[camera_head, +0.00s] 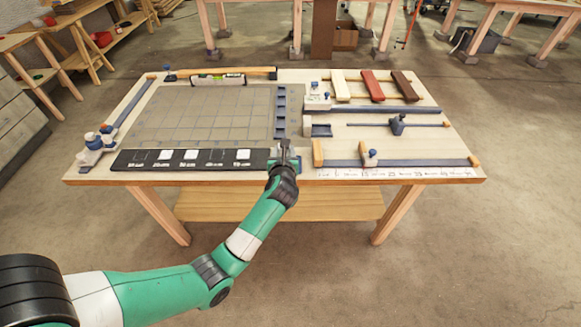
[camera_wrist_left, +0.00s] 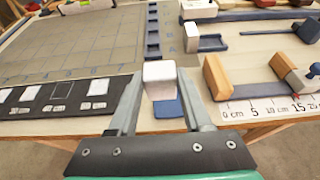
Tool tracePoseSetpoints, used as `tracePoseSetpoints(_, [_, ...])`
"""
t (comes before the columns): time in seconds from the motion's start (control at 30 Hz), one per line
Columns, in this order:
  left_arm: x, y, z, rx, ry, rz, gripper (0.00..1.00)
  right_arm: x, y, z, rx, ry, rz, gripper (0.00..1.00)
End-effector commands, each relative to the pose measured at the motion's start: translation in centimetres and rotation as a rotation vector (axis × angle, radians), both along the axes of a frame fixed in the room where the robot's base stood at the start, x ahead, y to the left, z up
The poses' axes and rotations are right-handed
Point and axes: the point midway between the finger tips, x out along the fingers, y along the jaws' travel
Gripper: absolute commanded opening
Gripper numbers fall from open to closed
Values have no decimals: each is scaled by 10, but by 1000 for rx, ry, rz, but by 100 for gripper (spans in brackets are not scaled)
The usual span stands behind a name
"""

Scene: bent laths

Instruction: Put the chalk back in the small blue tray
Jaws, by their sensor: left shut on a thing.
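The chalk, a short white block (camera_wrist_left: 160,76), is between the fingertips of my left gripper (camera_wrist_left: 160,88) in the left wrist view. My left gripper also shows in the head view (camera_head: 284,150), shut on the chalk at the front middle of the table, where the chalk is hard to make out. A small flat blue piece (camera_wrist_left: 168,108), which looks like the small blue tray, lies below and partly behind the chalk near the table's front edge. The chalk and fingers hide part of it; I cannot tell whether they touch. My right gripper is not in view.
A black strip with white squares (camera_head: 190,160) lies left of my gripper, before a grey grid board (camera_head: 200,115). A blue box (camera_head: 321,130) and a blue bar with wooden ends (camera_head: 395,162) are to the right.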

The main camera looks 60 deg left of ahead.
Motion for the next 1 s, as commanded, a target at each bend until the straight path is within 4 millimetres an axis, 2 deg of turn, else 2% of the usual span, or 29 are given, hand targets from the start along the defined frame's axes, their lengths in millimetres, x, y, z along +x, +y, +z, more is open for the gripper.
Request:
tracePoseSetpoints(0.03, [7,5,-23,-2,4,1,0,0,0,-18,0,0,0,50])
tracePoseSetpoints(0.13, [20,14,-41,-1,5,1,0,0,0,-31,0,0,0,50])
tracePoseSetpoints(0.23, [28,20,-49,-1,3,0,0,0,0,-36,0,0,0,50])
tracePoseSetpoints(0.43, [32,22,-51,-1,2,0,0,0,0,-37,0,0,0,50])
tracePoseSetpoints(0.63, [34,24,-85,-1,4,0,0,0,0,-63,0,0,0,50])
tracePoseSetpoints(1.0, [35,24,-88,-2,3,-1,0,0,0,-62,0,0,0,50])
